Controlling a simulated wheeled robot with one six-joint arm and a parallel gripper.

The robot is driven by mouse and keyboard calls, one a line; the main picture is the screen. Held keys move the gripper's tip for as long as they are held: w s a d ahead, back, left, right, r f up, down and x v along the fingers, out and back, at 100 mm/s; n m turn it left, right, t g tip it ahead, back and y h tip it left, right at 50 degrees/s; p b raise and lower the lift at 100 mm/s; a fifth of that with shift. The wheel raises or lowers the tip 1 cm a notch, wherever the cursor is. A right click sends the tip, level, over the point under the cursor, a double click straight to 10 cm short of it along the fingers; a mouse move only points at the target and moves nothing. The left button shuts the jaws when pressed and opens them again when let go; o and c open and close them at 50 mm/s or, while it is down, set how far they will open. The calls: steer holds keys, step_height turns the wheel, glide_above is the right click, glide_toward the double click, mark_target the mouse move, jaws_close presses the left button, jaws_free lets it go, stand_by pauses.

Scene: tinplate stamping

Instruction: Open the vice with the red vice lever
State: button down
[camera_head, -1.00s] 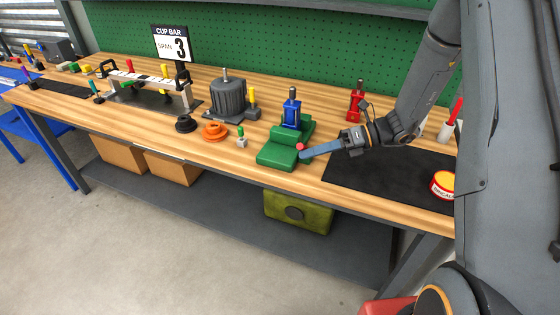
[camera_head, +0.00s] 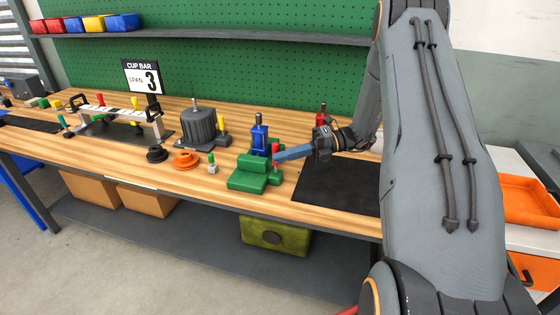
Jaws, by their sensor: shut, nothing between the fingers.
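The green vice (camera_head: 246,172) stands near the front edge of the bench, with a blue dark-topped piece (camera_head: 259,138) at its back; I cannot tell whether its jaws grip that piece. The red vice lever (camera_head: 275,153) stands roughly upright at the vice's right side. My gripper (camera_head: 279,157) reaches in from the right. Its blue fingers are shut with nothing between them, and their tips are at the lever, seemingly against its right side. The jaw gap of the vice is too small to make out.
A black mat (camera_head: 337,187) lies right of the vice. A red tool (camera_head: 322,111) stands behind my wrist. A small green-topped piece (camera_head: 212,164), an orange ring (camera_head: 186,160) and a grey motor-like unit (camera_head: 198,128) stand to the left. My arm hides the bench's right end.

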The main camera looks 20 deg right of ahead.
steer(key=shift+w+d+r, duration=0.15)
steer(key=shift+w, duration=0.15)
stand_by(0.4)
steer(key=f+b+v, duration=0.1)
steer(key=v, duration=0.8)
steer(key=shift+d+f+b, duration=0.4)
steer(key=shift+d+f, duration=0.05)
steer(key=shift+d, duration=0.05)
steer(key=shift+s+a, duration=0.1)
steer(key=shift+s, duration=0.05)
